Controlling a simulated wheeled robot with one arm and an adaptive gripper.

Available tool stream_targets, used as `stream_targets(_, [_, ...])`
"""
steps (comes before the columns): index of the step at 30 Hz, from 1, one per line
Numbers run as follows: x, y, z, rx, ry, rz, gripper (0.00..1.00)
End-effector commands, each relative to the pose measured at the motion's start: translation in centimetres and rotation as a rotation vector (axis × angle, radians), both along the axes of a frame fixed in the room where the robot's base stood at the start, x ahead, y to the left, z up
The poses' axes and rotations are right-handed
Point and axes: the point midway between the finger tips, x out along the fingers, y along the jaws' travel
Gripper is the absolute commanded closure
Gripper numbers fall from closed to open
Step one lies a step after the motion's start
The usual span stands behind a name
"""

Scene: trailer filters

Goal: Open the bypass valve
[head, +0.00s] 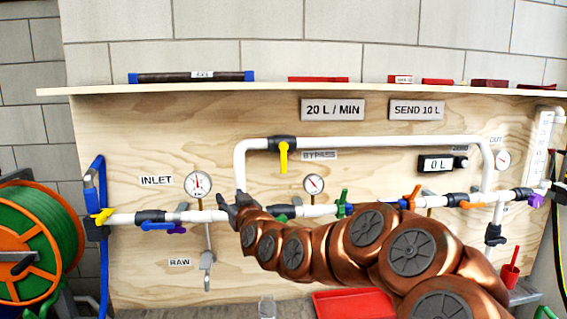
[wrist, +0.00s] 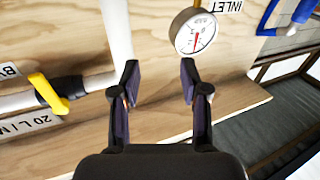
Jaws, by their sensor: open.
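The bypass valve is a dark body (head: 281,143) on the raised white pipe, with a yellow lever (head: 284,160) hanging straight down, across the pipe. The BYPASS label (head: 319,155) is just to its right. The yellow lever also shows at the left of the wrist view (wrist: 48,93), outside the jaws. My gripper (head: 232,207) is below and left of the valve, in front of the lower end of the bypass pipe. In the wrist view its two fingers (wrist: 160,85) stand apart with only plywood between them. It does not touch the lever.
The inlet gauge (head: 198,184) is left of my gripper and another gauge (head: 314,184) is to its right. The main pipe carries a green lever (head: 342,203) and an orange lever (head: 413,196). A shelf (head: 300,88) juts out above. A hose reel (head: 40,245) stands left.

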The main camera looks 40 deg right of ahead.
Motion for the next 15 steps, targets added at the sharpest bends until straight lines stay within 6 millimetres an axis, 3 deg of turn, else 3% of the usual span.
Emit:
stream_targets(1, [-0.5, -2.7, 0.4, -0.012, -0.058, -0.058, 0.55])
stream_targets(3, [-1.6, -6.0, 1.9, -0.038, -0.141, -0.135, 0.55])
stream_targets(6, [-3.4, -9.7, 3.4, -0.070, -0.234, -0.232, 0.55])
stream_targets(10, [-5.3, -12.9, 4.4, -0.099, -0.308, -0.318, 0.55])
stream_targets(15, [-6.0, -14.3, 5.1, -0.113, -0.340, -0.358, 0.55])
